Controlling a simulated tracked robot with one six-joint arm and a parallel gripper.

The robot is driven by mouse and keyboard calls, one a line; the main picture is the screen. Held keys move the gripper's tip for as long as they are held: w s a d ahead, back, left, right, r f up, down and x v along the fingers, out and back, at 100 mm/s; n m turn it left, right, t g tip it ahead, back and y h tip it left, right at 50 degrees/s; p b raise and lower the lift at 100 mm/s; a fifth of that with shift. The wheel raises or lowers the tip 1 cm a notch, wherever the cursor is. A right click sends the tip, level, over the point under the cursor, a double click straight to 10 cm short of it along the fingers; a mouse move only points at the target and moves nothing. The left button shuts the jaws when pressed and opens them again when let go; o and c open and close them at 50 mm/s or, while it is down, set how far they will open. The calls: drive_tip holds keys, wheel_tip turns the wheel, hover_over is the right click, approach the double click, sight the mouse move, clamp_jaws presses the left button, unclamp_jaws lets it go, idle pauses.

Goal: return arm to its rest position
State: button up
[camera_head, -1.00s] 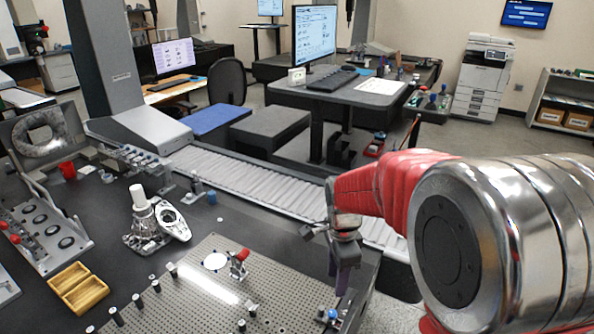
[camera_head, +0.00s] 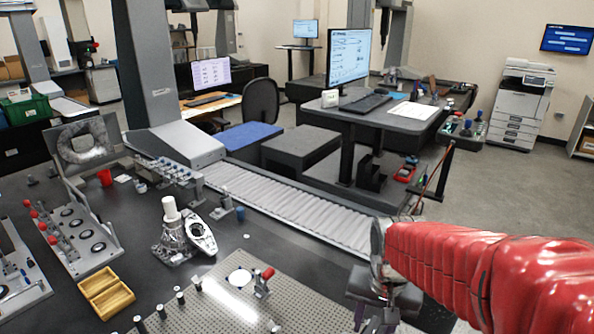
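My arm, in a red sleeve, reaches in from the right edge in the head view. My gripper (camera_head: 378,312) hangs at its end, pointing down, low in the picture and right of centre. It is over the right end of the dark table (camera_head: 290,243), near the perforated plate. The fingers are partly cut off by the lower edge, so their opening is unclear. I see nothing held in it.
On the table are a perforated plate (camera_head: 215,312), a wooden tray (camera_head: 104,291), a white-topped metal part (camera_head: 172,235) and a red cup (camera_head: 105,177). A ribbed rail cover (camera_head: 290,205) runs behind. A desk with a monitor (camera_head: 347,58) stands beyond; grey floor is clear at right.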

drive_tip(key=s+r+n+t, duration=0.4)
drive_tip(key=s+r, duration=0.5)
drive_tip(key=r, duration=0.1)
drive_tip(key=shift+s+t, duration=0.3)
drive_tip(key=shift+c, duration=0.8)
idle(0.6)
